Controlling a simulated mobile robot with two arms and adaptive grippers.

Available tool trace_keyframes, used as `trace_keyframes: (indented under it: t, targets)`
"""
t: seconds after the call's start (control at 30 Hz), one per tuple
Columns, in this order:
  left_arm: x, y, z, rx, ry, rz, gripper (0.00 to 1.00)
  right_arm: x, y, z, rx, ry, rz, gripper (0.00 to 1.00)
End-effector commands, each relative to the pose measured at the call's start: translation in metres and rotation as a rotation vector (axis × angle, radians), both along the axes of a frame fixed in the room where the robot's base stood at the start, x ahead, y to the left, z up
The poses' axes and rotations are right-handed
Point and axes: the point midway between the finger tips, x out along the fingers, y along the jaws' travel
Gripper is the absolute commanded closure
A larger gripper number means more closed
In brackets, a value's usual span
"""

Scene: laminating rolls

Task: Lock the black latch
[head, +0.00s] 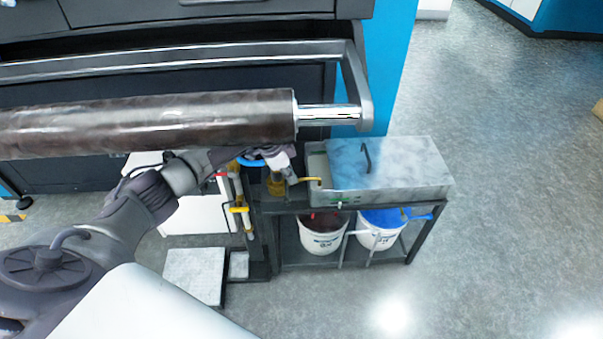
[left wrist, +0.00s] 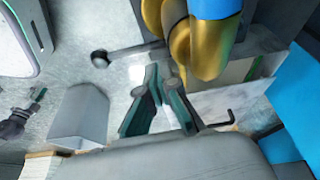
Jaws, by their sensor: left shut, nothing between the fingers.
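I cannot single out the black latch for certain. A lever with a round black knob (left wrist: 100,58) sticks out left of the fingers in the left wrist view, and its grey rod runs behind brass-coloured cylinders. My left gripper (head: 291,180) is below the end of the large roll, by the left end of the metal box. In the left wrist view its fingers (left wrist: 161,78) are shut and empty, apart from the knob. My right gripper is not in view.
The large dark roll (head: 150,122) spans the left above my left arm. A metal box (head: 400,172) with a dark hooked handle (head: 366,158) sits on a dark stand. White buckets (head: 322,240) stand underneath. Brass cylinders (left wrist: 205,50) are close above the fingers.

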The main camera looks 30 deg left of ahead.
Motion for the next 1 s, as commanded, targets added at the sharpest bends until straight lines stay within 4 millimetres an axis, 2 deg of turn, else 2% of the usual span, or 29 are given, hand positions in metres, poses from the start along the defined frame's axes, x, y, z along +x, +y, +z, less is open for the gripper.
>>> trace_keyframes:
  t: [0.3, 0.5, 0.67, 1.0]
  targets:
    - [-0.014, 0.020, 0.064, 0.003, -0.002, -0.001, 1.00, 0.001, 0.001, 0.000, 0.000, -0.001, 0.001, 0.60]
    - [-0.019, 0.027, 0.089, 0.000, 0.000, -0.001, 1.00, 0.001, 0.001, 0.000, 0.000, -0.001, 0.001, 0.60]
    - [-0.021, 0.029, 0.096, 0.001, 0.000, -0.001, 1.00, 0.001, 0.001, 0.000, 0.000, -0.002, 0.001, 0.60]
    - [-0.021, 0.029, 0.096, 0.001, 0.000, -0.001, 1.00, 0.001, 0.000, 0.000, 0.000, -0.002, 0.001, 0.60]
